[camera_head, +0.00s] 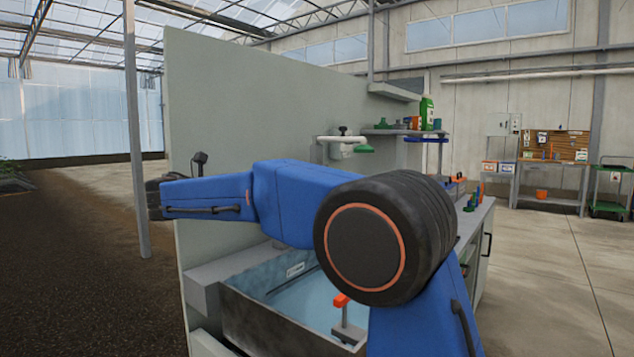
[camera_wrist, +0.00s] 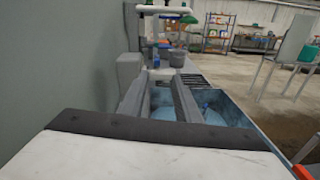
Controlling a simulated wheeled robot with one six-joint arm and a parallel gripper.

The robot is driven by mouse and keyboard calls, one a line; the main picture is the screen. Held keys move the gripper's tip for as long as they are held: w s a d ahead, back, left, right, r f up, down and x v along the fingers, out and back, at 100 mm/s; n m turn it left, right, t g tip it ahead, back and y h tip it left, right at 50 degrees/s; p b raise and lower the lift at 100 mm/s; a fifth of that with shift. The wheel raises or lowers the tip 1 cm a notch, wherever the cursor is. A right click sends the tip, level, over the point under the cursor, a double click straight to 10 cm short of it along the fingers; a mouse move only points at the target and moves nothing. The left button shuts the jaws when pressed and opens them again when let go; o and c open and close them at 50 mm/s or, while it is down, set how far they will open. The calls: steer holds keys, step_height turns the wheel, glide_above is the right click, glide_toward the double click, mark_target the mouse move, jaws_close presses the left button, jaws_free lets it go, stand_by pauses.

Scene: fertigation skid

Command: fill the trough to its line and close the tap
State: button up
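The trough (camera_head: 268,322) is a grey-walled basin at the bottom centre of the head view, with pale blue water in it. A small pale label (camera_head: 295,270) is on its inner wall; I cannot make out a fill line. My arm hides part of the trough. The trough (camera_wrist: 245,125) also lies ahead in the wrist view. A white tap fitting with a green handle (camera_head: 364,149) is on the wall panel behind. I cannot tell whether water runs. My gripper (camera_wrist: 164,82) has its two dark fingers apart, with nothing between them, seen against the trough.
An orange-topped post (camera_head: 341,300) stands at the trough's near side. The tall grey panel (camera_head: 225,110) runs along the left. A shelf with bottles (camera_head: 427,113) and a bench with small coloured items (camera_head: 470,203) are beyond. Open floor (camera_head: 545,270) lies to the right.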

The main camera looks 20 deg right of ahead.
steer(key=shift+n+t, duration=0.4)
steer(key=shift+n, duration=0.4)
steer(key=x, duration=1.6)
steer(key=shift+w+f, duration=0.15)
steer(key=shift+w, duration=0.05)
jaws_close()
